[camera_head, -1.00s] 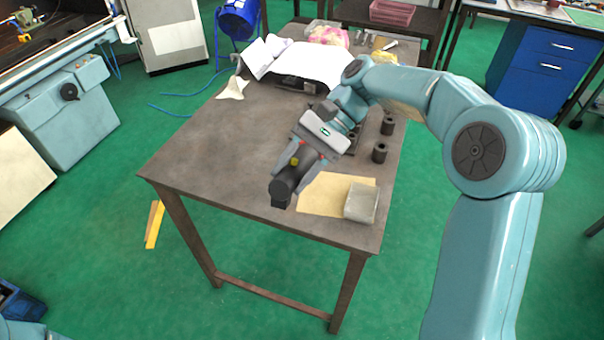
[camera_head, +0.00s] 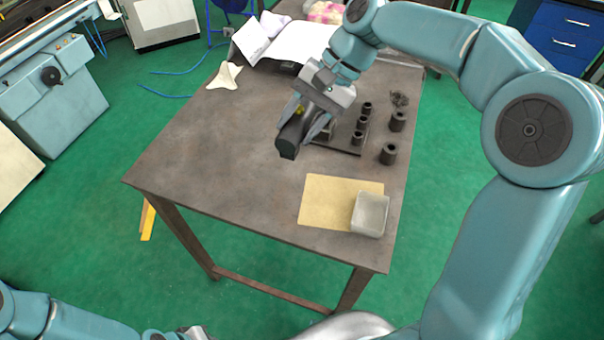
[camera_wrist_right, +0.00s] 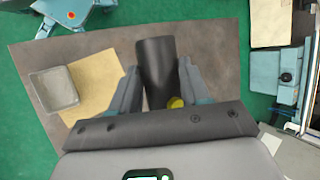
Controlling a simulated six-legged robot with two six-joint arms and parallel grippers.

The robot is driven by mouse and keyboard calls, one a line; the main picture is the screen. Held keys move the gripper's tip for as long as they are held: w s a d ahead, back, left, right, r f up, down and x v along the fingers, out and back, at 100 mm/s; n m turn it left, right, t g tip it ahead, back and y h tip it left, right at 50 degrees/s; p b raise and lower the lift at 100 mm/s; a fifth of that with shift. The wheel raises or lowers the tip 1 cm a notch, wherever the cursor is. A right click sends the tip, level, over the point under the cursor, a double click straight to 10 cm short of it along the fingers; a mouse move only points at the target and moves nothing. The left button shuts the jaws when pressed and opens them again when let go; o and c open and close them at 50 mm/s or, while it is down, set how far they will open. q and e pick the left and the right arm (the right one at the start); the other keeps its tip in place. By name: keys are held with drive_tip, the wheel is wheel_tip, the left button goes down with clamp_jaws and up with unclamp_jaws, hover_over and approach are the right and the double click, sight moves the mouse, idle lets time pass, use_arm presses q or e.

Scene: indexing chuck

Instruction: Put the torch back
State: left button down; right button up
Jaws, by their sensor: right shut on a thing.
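The torch is a thick black cylinder (camera_head: 291,137) with a small yellow button. My right gripper (camera_head: 306,124) is shut on it and holds it over the middle of the table, left of a dark plate (camera_head: 343,149). In the right wrist view the torch (camera_wrist_right: 155,62) lies between the two fingers of the right gripper (camera_wrist_right: 157,85), its plain end pointing away from the palm. The far end of the torch and part of the plate are hidden by the gripper.
Several short black cylinders (camera_head: 362,123) stand on or beside the plate; two more (camera_head: 388,154) stand right of it. A yellow sheet (camera_head: 320,203) and a grey tray (camera_head: 384,218) lie at the table's front. White papers (camera_head: 300,45) lie at the back. The table's left half is clear.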

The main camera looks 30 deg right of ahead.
drive_tip(key=shift+a, duration=0.1)
drive_tip(key=f, duration=2)
drive_tip(key=shift+s+p, duration=0.2)
drive_tip(key=shift+p, duration=0.2)
drive_tip(key=o, duration=0.9)
drive_tip(key=shift+r, duration=0.15)
drive_tip(key=shift+b+v, duration=0.5)
drive_tip(key=shift+v, duration=5.55)
